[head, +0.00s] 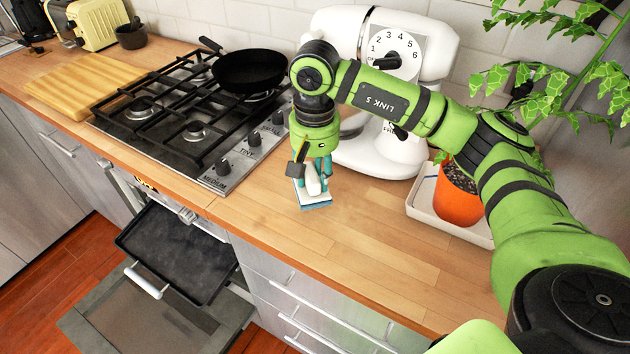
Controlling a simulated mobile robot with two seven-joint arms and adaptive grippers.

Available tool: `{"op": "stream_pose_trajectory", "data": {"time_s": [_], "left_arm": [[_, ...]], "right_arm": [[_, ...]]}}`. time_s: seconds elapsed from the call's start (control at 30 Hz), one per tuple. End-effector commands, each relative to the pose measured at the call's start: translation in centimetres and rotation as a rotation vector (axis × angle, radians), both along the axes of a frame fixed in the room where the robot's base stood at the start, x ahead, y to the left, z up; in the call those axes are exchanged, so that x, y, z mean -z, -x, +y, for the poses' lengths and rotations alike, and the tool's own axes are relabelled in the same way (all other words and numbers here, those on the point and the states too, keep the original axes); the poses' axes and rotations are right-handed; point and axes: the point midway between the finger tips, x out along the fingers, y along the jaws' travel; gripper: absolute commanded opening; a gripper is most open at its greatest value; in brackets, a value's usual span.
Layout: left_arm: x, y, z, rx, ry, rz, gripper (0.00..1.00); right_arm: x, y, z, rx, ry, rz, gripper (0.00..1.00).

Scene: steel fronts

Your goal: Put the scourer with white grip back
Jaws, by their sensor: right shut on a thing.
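The scourer with white grip (313,198) is at the middle of the head view, over the wooden counter just in front of the white stand mixer. Its base is pale with a blue edge, and a white grip stands on top. My right gripper (314,174) points down and is shut on the white grip. The fingers hide part of the grip. I cannot tell whether the scourer touches the counter or hangs slightly above it. My left gripper is out of view.
The white stand mixer (434,45) stands right behind the gripper. A potted plant (458,197) sits in a white tray (447,223) at right. A gas hob (190,120) with a black pan (250,68) is at left. The oven below is open. The front counter (390,265) is clear.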

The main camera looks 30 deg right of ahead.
Motion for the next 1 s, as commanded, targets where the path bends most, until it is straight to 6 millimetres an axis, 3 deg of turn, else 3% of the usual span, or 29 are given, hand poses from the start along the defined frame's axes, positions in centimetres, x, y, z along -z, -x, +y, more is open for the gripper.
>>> {"op": "stream_pose_trajectory", "data": {"time_s": [0.1, 0.37, 0.77, 0.8, 0.87, 1.0], "left_arm": [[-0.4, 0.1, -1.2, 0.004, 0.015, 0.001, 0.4], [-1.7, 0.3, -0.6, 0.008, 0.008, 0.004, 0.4], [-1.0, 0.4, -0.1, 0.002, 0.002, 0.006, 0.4], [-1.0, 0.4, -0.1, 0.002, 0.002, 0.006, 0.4], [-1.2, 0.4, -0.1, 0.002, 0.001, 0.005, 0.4], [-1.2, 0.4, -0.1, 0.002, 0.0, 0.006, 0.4]], "right_arm": [[0.7, -0.3, -0.2, 0.0, 0.001, 0.001, 0.11], [4.0, -0.3, -0.2, 0.0, 0.0, 0.001, 0.11], [4.7, -0.3, -0.1, 0.0, 0.0, -0.002, 0.11], [4.7, -0.3, -0.2, 0.0, -0.001, -0.001, 0.41], [4.6, -0.3, -0.2, 0.0, -0.001, -0.001, 0.6], [4.6, -0.3, -0.2, 0.0, 0.0, -0.001, 0.6]]}}
